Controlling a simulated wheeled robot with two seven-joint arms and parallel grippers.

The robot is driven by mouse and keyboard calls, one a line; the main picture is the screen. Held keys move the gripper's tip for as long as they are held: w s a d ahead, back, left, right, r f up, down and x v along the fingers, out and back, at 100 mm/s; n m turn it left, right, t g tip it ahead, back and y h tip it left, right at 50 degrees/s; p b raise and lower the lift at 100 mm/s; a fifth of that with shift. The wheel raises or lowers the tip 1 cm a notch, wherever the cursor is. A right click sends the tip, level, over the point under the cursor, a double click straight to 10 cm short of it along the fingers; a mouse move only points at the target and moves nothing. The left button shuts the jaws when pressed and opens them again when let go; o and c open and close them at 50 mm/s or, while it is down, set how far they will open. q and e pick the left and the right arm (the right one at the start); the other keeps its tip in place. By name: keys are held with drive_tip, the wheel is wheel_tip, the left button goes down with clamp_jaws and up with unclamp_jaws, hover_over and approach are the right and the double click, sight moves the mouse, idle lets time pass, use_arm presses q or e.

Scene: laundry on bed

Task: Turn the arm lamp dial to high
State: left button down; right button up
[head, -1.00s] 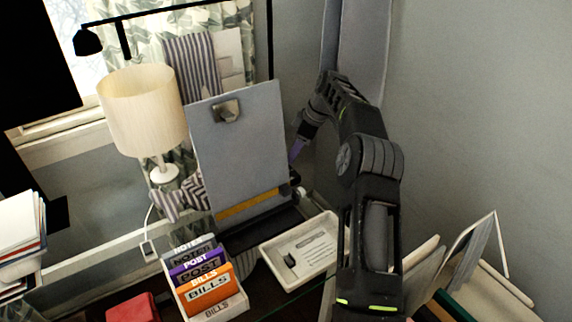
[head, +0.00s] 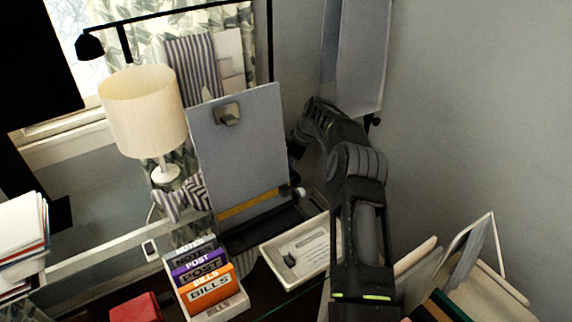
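The black arm lamp shows at the top left, with its shade (head: 89,46) hanging from a long thin arm and its upright pole (head: 270,42) running down behind a grey clipboard (head: 240,145). I cannot make out its dial; the lower pole and base are hidden behind the clipboard. My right arm comes in from the bottom, right of centre, and bends left at the clipboard's right edge. Its gripper is hidden behind the clipboard, so its fingers do not show. My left gripper is not in view.
A cream table lamp (head: 143,110) stands left of the clipboard, with a small switch-like piece (head: 149,248) below it. A letter rack (head: 214,304), a white tray (head: 300,252) and a red box (head: 134,308) are in front. Books and frames (head: 470,262) crowd the right.

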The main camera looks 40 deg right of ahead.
clamp_jaws()
idle(0.5)
